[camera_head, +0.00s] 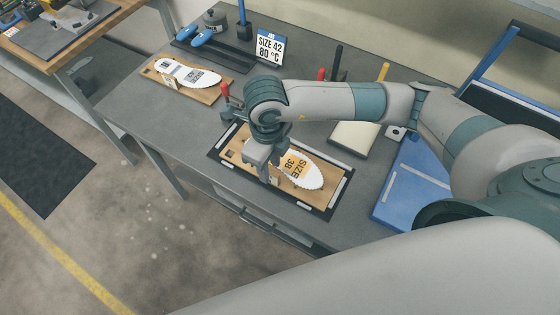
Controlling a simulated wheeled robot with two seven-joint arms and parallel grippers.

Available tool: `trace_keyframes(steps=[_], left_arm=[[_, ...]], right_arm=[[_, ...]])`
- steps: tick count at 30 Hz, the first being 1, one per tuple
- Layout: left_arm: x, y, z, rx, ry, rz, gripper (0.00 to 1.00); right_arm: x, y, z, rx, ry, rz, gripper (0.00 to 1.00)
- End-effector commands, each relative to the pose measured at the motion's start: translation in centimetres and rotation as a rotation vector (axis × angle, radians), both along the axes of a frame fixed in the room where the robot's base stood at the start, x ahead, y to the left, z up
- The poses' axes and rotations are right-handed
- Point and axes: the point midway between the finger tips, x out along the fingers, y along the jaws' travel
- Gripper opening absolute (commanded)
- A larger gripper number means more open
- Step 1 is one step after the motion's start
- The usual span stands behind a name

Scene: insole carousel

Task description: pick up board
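A wooden board (318,196) with a white-edged insole marked "SIZE 38" (302,171) lies in a dark frame with light side strips on the grey table. A second wooden board (205,96) carries a white printed insole (187,74) and a small upright block (169,83) at the back left. My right gripper (268,179) points down over the left half of the nearer board, beside the insole. Its fingers hide the board under them, and I cannot tell if they are open or touch anything. My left gripper is not in view.
A sign reading "SIZE 42 80 °C" (270,47) stands at the back, near blue-handled tools (201,39). A red-topped clamp (226,92) stands behind my gripper. A blue panel (411,186) and a pale pad (354,138) lie to the right. The left tabletop (140,112) is clear.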

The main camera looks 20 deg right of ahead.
Motion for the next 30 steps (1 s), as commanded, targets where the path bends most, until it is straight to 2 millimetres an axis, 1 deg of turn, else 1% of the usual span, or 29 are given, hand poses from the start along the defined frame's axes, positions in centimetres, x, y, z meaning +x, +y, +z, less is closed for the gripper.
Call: trace_keyframes(steps=[1,3,6,10,14,25,26,27,29,30], left_arm=[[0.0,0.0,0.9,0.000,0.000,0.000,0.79],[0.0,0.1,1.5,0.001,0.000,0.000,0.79],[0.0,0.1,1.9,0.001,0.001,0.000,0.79],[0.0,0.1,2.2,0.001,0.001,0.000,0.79],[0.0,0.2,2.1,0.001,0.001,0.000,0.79],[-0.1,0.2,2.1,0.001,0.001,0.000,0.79],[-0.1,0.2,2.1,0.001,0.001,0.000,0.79],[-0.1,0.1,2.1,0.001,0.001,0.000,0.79],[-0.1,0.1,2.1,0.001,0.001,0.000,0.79],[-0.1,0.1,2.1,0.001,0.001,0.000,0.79]], right_arm=[[0.0,0.1,-0.1,-0.001,0.004,-0.001,0.33],[0.1,0.1,-0.9,-0.001,0.004,-0.003,0.33],[0.1,0.2,-2.3,-0.001,0.004,-0.002,0.33],[0.2,0.2,-3.3,0.000,0.001,-0.001,0.33],[0.2,0.2,-3.6,-0.001,0.001,0.001,0.33],[0.2,0.2,-3.6,0.000,0.000,0.000,0.33],[0.2,0.2,-3.5,0.000,0.000,0.000,0.26],[0.2,0.2,-3.5,0.000,0.000,0.000,0.16],[0.2,0.2,-3.5,0.000,0.000,0.000,0.02],[0.2,0.2,-3.5,0.000,0.000,0.000,0.00]])
